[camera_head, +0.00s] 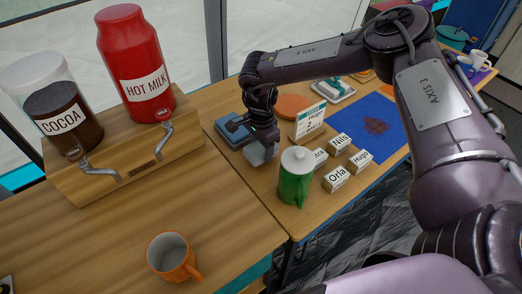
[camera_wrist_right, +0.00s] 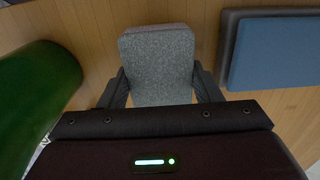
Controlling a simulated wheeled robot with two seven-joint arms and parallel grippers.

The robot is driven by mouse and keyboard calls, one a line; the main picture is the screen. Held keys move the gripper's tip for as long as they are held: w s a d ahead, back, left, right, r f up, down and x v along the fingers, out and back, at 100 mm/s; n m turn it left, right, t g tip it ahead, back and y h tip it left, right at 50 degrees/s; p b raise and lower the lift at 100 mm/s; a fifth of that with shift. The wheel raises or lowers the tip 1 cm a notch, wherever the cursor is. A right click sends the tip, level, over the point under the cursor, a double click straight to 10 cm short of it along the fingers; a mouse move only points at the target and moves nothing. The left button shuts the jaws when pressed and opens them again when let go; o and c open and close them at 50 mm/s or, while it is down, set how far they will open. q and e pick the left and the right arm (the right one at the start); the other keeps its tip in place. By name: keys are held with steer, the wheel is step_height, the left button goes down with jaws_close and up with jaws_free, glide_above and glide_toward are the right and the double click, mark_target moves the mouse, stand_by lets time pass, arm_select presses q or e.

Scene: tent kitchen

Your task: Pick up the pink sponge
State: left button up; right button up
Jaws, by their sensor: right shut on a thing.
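My right gripper (camera_head: 260,143) reaches down at the back left of the far table. In the right wrist view its two fingers (camera_wrist_right: 163,90) are shut on the sides of the sponge (camera_wrist_right: 158,62). The sponge shows a grey, rough face with a thin pinkish edge at its far end. In the head view the sponge (camera_head: 257,156) is a small grey block under the gripper, partly hidden by it. I cannot tell whether it touches the table. My left gripper is not in view.
A green jug (camera_head: 294,184) stands close to the right gripper; a flat blue block (camera_head: 232,130) lies on its other side. Several name blocks (camera_head: 336,179), a sign (camera_head: 309,121) and a blue mat (camera_head: 388,112) are nearby. An orange mug (camera_head: 171,258) and dispensers (camera_head: 136,70) occupy the nearer table.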

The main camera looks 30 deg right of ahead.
mark_target(261, 147)
step_height(261, 147, up, 18)
stand_by(0.3)
